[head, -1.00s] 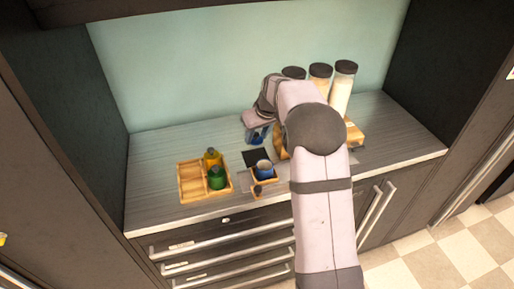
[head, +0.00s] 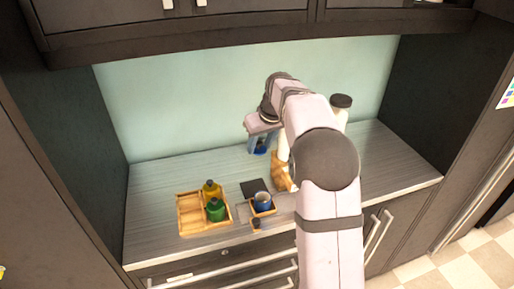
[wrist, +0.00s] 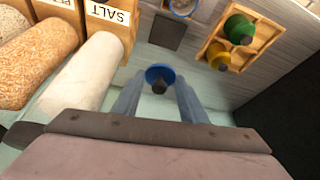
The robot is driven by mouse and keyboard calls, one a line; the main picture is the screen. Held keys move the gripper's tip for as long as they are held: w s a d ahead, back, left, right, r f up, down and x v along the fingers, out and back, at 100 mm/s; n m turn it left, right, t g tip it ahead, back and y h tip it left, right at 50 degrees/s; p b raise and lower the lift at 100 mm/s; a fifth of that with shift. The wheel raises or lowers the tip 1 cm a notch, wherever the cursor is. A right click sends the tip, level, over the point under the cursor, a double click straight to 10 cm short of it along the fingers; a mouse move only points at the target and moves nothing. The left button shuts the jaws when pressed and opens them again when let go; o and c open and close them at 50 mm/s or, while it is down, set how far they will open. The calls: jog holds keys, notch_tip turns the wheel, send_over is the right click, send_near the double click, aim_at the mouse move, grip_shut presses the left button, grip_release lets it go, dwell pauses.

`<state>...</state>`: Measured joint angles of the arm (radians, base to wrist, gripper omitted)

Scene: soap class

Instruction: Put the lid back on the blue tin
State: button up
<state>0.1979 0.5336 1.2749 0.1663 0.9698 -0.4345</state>
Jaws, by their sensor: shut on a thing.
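My gripper (head: 262,141) is shut on a blue lid (wrist: 153,73) with a dark knob, held between the fingertips in the wrist view. The lid also shows below the fingers in the head view (head: 259,151), raised above the back of the counter. The blue tin (head: 263,204) stands open at the top in a small wooden holder near the counter's front, in front of the gripper and apart from the lid. Part of the tin (wrist: 183,6) shows at the top edge of the wrist view.
A dark square mat (head: 253,187) lies behind the tin. Large jars, one beside a SALT label (wrist: 108,14), stand close to the gripper.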

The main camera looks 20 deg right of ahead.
jog(key=s+a+f+p, duration=0.1)
jog(key=s+f, duration=0.4)
jog(key=s, duration=0.3)
jog(key=shift+s+f, duration=0.15)
jog(key=shift+a, duration=0.1)
jog(key=shift+f+b, duration=2.2)
jog(key=shift+f, duration=0.95)
jog(key=shift+f+b, duration=0.2)
jog(key=shift+b, duration=0.2)
dwell(0.4)
dwell(0.3)
jog(key=o, duration=1.6)
jog(key=shift+c, duration=0.2)
